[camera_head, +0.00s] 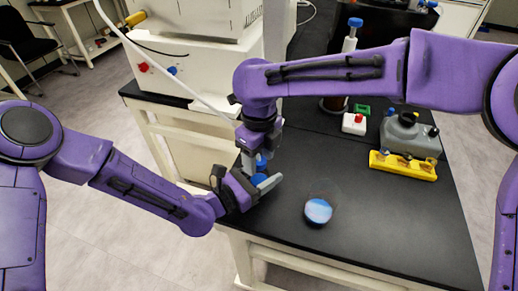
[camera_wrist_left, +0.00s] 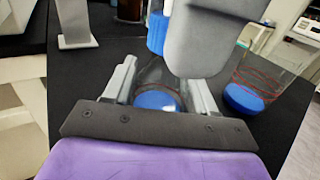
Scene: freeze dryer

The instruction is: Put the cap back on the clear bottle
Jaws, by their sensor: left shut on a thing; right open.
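The clear bottle (camera_wrist_left: 157,98) has blue liquid in it and stands between the fingers of my left gripper (camera_wrist_left: 157,90), which is shut on it. In the head view, my left gripper (camera_head: 265,184) is at the near left edge of the black bench. A blue cap (camera_wrist_left: 157,32) shows above the bottle, beside a grey finger of my right gripper (camera_wrist_left: 205,45). In the head view, the cap (camera_head: 261,161) is at the open right gripper (camera_head: 259,156), which points down over the bottle. The bottle's neck is hidden, so I cannot tell whether the cap touches it.
A glass beaker (camera_head: 318,209) with blue liquid stands close to the right of the bottle. A yellow rack (camera_head: 402,166), a grey jug (camera_head: 409,137) and a white red-capped bottle (camera_head: 354,124) stand farther back. The bench's (camera_head: 390,225) near right part is clear.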

